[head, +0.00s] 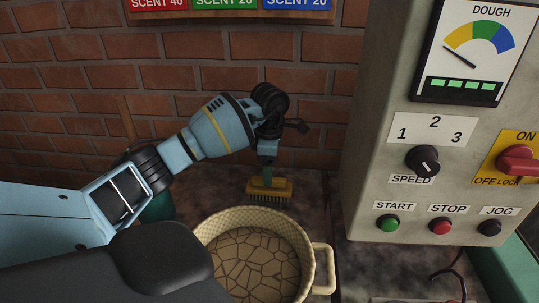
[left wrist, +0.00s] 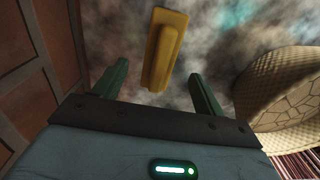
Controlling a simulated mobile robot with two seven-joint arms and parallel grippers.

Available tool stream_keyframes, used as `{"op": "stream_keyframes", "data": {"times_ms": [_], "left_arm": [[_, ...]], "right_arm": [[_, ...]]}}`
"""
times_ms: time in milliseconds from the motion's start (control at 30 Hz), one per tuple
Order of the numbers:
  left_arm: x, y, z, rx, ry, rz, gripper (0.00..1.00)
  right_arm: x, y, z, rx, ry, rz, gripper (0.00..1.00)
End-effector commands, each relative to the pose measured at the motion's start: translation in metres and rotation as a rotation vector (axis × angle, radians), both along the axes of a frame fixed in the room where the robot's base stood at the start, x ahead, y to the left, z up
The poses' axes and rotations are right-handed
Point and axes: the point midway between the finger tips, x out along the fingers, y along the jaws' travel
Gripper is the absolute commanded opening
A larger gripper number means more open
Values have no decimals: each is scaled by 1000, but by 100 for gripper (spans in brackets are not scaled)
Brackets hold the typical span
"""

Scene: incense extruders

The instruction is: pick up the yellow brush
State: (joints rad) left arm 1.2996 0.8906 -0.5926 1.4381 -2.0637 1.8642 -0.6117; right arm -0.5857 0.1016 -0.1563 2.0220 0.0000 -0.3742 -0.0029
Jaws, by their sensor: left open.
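The yellow brush (head: 270,187) stands on the dark mottled surface near the brick wall, with its dark bristles downward. In the left wrist view the brush (left wrist: 165,48) is a long yellow block lying ahead of the fingertips, roughly between their lines. My left gripper (head: 267,168) points down just above the brush in the head view. Its two green fingers are apart and empty in the left wrist view (left wrist: 159,72). Whether a finger touches the brush cannot be told. My right gripper is not in view.
A woven basket (head: 212,235) with a cracked brown filling and a side handle stands in front of the brush; it also shows in the left wrist view (left wrist: 258,88). A grey control cabinet (head: 372,155) rises at right. A green container (head: 160,206) is partly hidden behind my arm.

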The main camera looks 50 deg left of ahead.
Motion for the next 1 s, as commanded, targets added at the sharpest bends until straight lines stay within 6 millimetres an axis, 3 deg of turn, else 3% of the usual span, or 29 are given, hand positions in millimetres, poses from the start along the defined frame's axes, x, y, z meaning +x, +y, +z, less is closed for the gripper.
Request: {"op": "stream_keyframes", "data": {"times_ms": [267,600,867,1000], "left_arm": [[-1,0,-13,-1,2,0,71],[-3,0,-54,-2,-1,0,71],[-3,0,-58,-1,-2,0,71],[-3,0,-58,-1,-2,0,56]], "right_arm": [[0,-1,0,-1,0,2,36],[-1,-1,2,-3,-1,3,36],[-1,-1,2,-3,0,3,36],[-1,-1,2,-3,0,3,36]]}}
